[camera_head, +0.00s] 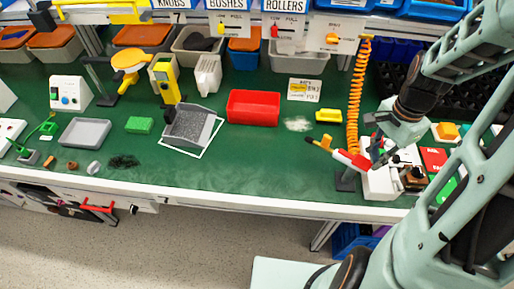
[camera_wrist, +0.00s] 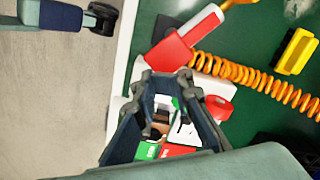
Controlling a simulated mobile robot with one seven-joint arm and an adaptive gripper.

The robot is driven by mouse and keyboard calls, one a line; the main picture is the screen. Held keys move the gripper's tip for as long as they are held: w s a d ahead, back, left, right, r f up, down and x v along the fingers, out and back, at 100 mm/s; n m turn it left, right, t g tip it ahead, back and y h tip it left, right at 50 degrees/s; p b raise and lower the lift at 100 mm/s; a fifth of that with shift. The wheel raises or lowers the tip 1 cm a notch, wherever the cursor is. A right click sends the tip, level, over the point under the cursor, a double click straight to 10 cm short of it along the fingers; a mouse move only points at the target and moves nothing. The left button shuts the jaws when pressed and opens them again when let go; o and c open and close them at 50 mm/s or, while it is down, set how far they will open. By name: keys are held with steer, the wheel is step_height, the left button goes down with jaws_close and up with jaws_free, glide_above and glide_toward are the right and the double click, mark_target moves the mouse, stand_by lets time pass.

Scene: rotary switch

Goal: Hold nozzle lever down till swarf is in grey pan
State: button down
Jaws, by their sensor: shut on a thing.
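The air nozzle (camera_head: 345,156) has a red and white body and a yellow tip pointing left, beside a coiled orange hose. It also shows in the wrist view (camera_wrist: 200,27). My gripper (camera_head: 376,153) is shut on the nozzle's red end; in the wrist view the fingertips (camera_wrist: 166,76) meet there. The lever itself is hidden or too small to tell. A grey pan (camera_head: 84,132) lies at the left of the green bench. A dark, loose heap (camera_head: 124,161), which may be swarf, lies right of and in front of it. A pale scatter (camera_head: 298,124) lies farther right.
A red bin (camera_head: 253,107) and a speckled grey plate (camera_head: 189,125) stand mid-bench. A white box (camera_head: 380,184) stands under my gripper. Bare green bench lies along the front.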

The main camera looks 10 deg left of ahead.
steer(key=shift+w+r+p, duration=0.1)
steer(key=shift+r+p, duration=1.25)
steer(key=shift+r, duration=0.9)
